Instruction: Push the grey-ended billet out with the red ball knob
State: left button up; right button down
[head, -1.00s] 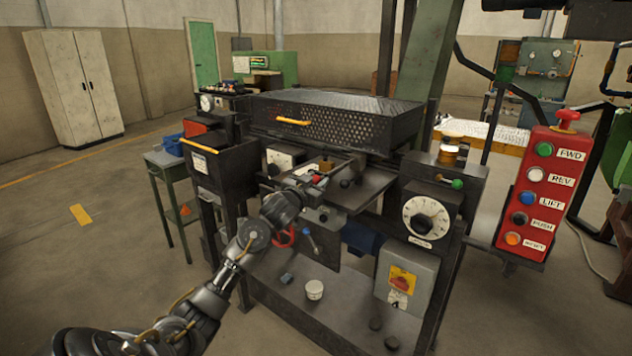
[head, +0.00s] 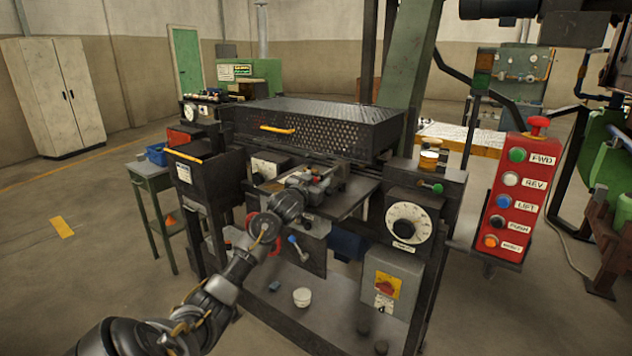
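My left gripper (head: 318,179) is at the front of the furnace machine, just over the inner end of the dark metal shelf (head: 352,196). Its fingers are small and seen from behind, so I cannot tell whether they are open or shut, or touching anything. The red ball knob is not clearly visible; my gripper covers the area where a red knob showed before. I cannot make out the grey-ended billet. My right gripper is not in view.
The black perforated hood (head: 315,128) stands behind the shelf. A green-knobbed lever (head: 432,187) and a white dial (head: 408,222) are to its right. A red button box (head: 518,200) stands at the far right. A blue-knobbed lever (head: 297,247) hangs below my gripper.

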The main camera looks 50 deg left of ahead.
pick_arm(q)
jog(key=shift+s+a, duration=0.1)
jog(key=shift+s, duration=0.05)
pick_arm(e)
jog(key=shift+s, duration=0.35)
pick_arm(q)
jog(key=shift+s+d+f, duration=0.2)
jog(key=shift+s, duration=0.2)
jog(key=b+v, duration=0.1)
jog(key=v, duration=0.9)
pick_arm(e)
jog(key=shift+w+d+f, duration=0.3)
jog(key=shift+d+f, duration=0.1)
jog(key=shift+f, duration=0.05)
pick_arm(q)
jog(key=shift+a+r, duration=0.1)
jog(key=shift+s, duration=0.15)
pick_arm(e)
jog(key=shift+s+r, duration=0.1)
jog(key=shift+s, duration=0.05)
